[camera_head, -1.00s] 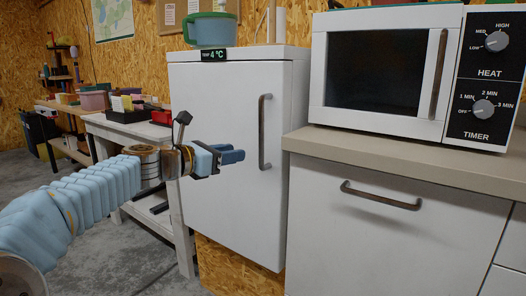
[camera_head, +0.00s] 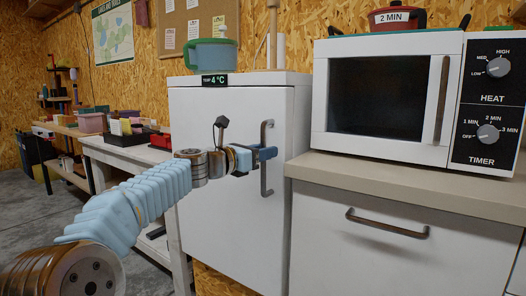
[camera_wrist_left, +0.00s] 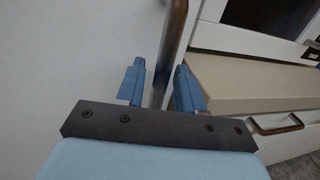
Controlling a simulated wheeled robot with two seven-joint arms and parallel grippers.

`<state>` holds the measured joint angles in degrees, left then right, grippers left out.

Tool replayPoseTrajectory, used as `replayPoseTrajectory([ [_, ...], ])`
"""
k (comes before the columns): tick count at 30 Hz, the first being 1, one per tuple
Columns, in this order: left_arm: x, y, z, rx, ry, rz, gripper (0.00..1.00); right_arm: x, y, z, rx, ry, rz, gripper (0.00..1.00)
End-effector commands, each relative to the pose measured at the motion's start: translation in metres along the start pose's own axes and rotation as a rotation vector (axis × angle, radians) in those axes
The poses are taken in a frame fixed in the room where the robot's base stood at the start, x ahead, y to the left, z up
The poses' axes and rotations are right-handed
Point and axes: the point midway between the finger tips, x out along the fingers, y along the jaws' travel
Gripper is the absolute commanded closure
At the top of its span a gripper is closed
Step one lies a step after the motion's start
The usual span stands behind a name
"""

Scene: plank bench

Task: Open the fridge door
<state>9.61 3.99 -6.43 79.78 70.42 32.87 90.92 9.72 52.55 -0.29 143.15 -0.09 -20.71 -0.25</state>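The white fridge (camera_head: 220,215) stands in the middle of the head view with its door closed. Its vertical metal handle (camera_head: 267,180) is on the right side of the door. My left gripper (camera_head: 268,154) is at the handle's upper half. In the left wrist view the two blue fingers (camera_wrist_left: 160,88) stand apart, one on each side of the handle (camera_wrist_left: 172,45), with gaps between them and the bar. The handle's middle is partly hidden by the fingers in the head view. My right gripper is not in view.
A counter (camera_head: 400,190) with a white microwave (camera_head: 387,88) stands right of the fridge. A teal pot (camera_head: 211,55) sits on the fridge top. A workbench (camera_head: 125,152) with several items stands at the left.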

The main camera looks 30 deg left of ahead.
Motion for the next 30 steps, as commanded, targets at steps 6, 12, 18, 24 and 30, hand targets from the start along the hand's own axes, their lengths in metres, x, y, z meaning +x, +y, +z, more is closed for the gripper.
replayPoseTrajectory([
  [6,0.0015,-0.0001,0.0001,0.000,0.000,0.000,0.63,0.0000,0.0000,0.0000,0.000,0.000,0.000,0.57],
  [12,0.0014,-0.0002,0.0000,0.000,0.000,0.000,0.85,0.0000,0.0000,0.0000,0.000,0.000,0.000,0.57],
  [18,0.0013,-0.0002,0.0000,0.000,0.000,0.000,1.00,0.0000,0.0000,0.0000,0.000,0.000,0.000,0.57],
  [24,0.0009,-0.0003,-0.0001,0.000,0.000,-0.001,1.00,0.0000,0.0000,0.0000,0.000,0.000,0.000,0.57],
  [30,-0.0081,-0.0015,-0.0001,0.000,0.000,-0.013,1.00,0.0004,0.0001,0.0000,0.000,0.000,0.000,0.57],
])
